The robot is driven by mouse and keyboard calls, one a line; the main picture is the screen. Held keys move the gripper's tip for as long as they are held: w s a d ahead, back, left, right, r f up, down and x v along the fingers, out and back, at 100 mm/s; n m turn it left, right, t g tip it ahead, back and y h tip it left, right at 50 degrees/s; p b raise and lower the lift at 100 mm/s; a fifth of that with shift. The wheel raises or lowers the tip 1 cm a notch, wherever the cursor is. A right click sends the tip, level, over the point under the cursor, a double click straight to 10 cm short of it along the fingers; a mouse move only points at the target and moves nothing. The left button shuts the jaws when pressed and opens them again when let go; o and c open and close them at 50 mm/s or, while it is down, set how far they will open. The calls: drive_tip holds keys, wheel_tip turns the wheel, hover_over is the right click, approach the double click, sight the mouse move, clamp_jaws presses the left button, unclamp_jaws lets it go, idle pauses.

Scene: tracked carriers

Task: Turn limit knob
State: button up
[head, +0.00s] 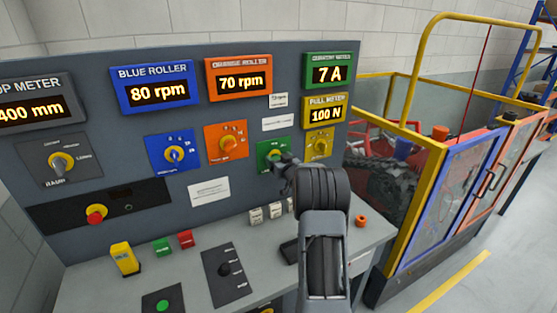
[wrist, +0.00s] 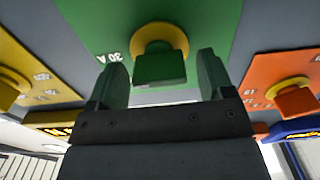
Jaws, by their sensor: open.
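The green knob sits on a yellow ring on the green plate (head: 262,149), below the green meter (head: 330,69) that reads 7 A. In the wrist view the green knob (wrist: 160,67) is between the two fingertips of my gripper (wrist: 161,72), with a gap on each side. A "30 A" mark shows on the green plate left of the knob. My gripper (head: 284,163) is open and hides part of the green plate in the head view. I cannot tell whether either finger touches the knob.
A yellow knob (head: 320,148) and an orange knob (head: 228,144) flank the green one. A blue plate knob (head: 175,154) and a red button (head: 96,214) are further left. A yellow-railed machine (head: 425,170) is at right.

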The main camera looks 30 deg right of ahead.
drive_tip(key=shift+c, duration=0.2)
drive_tip(key=c, duration=0.9)
drive_tip(key=shift+f, duration=0.1)
